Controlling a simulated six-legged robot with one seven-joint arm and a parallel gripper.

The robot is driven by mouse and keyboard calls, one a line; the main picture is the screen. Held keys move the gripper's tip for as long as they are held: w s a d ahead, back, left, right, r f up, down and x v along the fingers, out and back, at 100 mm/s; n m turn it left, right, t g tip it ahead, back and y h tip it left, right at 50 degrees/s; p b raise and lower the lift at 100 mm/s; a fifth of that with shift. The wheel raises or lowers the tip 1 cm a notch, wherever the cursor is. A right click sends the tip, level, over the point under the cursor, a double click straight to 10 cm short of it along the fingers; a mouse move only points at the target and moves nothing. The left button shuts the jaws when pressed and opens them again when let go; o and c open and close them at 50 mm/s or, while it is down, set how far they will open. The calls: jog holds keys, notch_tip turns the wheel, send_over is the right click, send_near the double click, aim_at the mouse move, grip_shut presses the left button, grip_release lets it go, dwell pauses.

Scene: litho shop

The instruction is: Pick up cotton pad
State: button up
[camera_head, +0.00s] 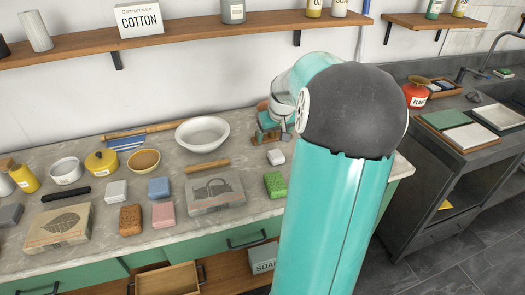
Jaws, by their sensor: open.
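A small white pad (276,157) lies on the grey stone worktop (228,170), close to the left of my teal arm. A pale block (116,190) lies farther left, beside a blue block. Neither bears a readable label, so I cannot tell for sure which is the cotton pad; the one by my arm looks whitest. My arm rises through the right middle of the view. Its large dark joint hides what is behind it, and I cannot make out my gripper's fingers.
Blue (159,187), pink (160,214), brown (131,219) and green (275,184) blocks lie around a grey stone slab (215,192). A white bowl (202,133) stands behind. A white COTTON box (139,18) stands on the wall shelf (190,32).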

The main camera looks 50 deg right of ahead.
jog(key=s+d, duration=0.1)
jog(key=d, duration=0.1)
send_over(277, 155)
jog(key=s+a, duration=0.1)
jog(key=s, duration=0.1)
jog(key=shift+m, duration=0.3)
jog(key=f, duration=0.9)
jog(key=shift+w, duration=0.25)
jog(key=x, duration=0.5)
jog(key=shift+s+a+f, duration=0.1)
jog(key=shift+f, duration=0.05)
jog(key=c, duration=1)
